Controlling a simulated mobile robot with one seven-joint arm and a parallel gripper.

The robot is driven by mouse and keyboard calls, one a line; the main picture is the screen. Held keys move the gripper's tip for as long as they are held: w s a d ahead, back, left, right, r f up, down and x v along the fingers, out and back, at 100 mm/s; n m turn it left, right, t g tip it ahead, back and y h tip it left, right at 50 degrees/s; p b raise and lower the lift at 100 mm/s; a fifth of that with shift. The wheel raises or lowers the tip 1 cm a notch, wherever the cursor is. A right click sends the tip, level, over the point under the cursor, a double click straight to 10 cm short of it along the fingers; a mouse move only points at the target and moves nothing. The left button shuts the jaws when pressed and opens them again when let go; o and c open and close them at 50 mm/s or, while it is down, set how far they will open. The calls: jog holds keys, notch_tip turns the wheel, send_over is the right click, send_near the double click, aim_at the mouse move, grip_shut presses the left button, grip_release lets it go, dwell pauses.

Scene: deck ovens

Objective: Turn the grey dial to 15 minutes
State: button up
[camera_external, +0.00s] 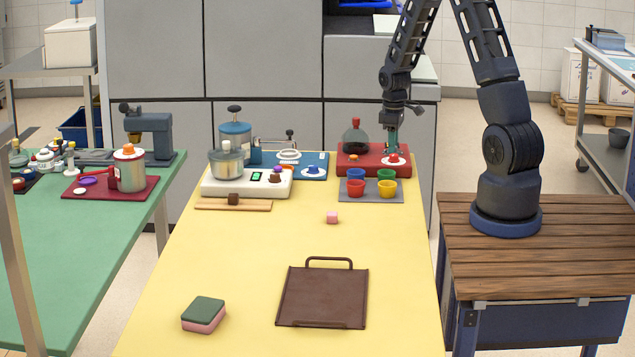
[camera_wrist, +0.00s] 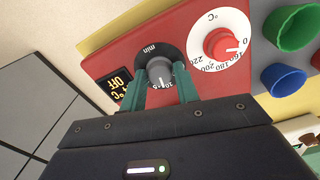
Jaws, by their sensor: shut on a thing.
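The grey dial (camera_wrist: 158,70) sits on a dark disc marked "min" on the red panel (camera_wrist: 110,60). My gripper (camera_wrist: 160,76) has its two green fingers on either side of the dial, closed on it. The dial's light mark points toward the small numbers on the gripper's side; the fingers hide part of the scale, so I cannot read the exact setting. In the external view my gripper (camera_external: 392,145) reaches down onto the red device (camera_external: 347,166) at the back of the yellow table, and the grey dial is hidden there.
A red dial (camera_wrist: 221,45) on a white °C scale is right beside the grey one. A small display (camera_wrist: 121,86) reads OFF. Coloured cups (camera_external: 355,187) stand in front of the device, and a dark flask (camera_external: 356,141) stands on it. The table's front middle holds a brown tray (camera_external: 322,295).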

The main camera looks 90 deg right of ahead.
jog(key=m, duration=0.5)
jog(key=shift+m, duration=0.3)
dwell(0.4)
jog(key=o, duration=1)
jog(key=shift+c, duration=0.2)
notch_tip(320, 180, up, 11)
jog(key=shift+f, duration=0.1)
